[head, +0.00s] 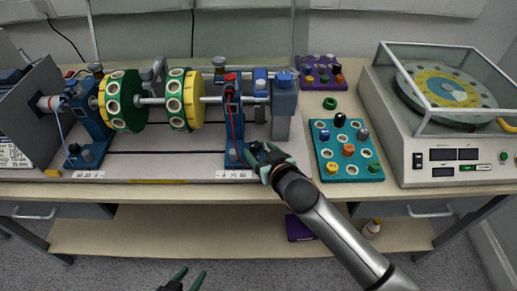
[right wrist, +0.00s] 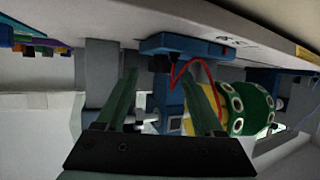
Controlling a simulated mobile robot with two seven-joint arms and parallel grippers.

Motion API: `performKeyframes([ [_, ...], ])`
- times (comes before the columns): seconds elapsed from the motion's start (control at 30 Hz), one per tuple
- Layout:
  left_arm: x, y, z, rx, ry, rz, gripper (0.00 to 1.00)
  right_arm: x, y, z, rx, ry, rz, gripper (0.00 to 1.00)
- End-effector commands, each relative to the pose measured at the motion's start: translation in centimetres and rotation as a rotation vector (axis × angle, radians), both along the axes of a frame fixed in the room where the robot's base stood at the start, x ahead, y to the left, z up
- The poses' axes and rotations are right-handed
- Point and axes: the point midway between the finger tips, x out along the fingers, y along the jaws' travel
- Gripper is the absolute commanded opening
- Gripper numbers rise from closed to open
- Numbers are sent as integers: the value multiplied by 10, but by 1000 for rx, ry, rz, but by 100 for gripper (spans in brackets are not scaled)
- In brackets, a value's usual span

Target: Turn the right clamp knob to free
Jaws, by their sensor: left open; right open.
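The right bearing stand (head: 233,118) is blue, with a red cable, and stands on the rig's bed. A small dark knob (head: 255,146) sits at the right of its foot and is taken to be the right clamp knob. My right gripper (head: 265,155) is close to it at the bed's front edge. In the right wrist view, a dark knob (right wrist: 162,62) shows under the blue foot (right wrist: 190,45), between the tips of the open green fingers (right wrist: 160,74). Contact cannot be told. My left gripper (head: 188,274) is open and empty, low at the bottom edge.
Green and yellow discs (head: 183,100) sit on the shaft left of the stand. A teal tray (head: 348,172) with several coloured knobs lies right of my right gripper, beside a balance machine (head: 440,125). A purple tray (head: 320,75) is behind. The bench front is clear.

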Motion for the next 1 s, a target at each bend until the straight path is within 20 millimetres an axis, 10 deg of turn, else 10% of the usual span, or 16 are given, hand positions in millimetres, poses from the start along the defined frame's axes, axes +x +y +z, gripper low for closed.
performKeyframes([
  [0.53,0,-1,-2,-1,0,-2,50,14,6,-6,0,-1,0,68],
  [1.0,0,-1,-1,-1,-1,-2,50,14,6,-6,-1,0,0,16],
])
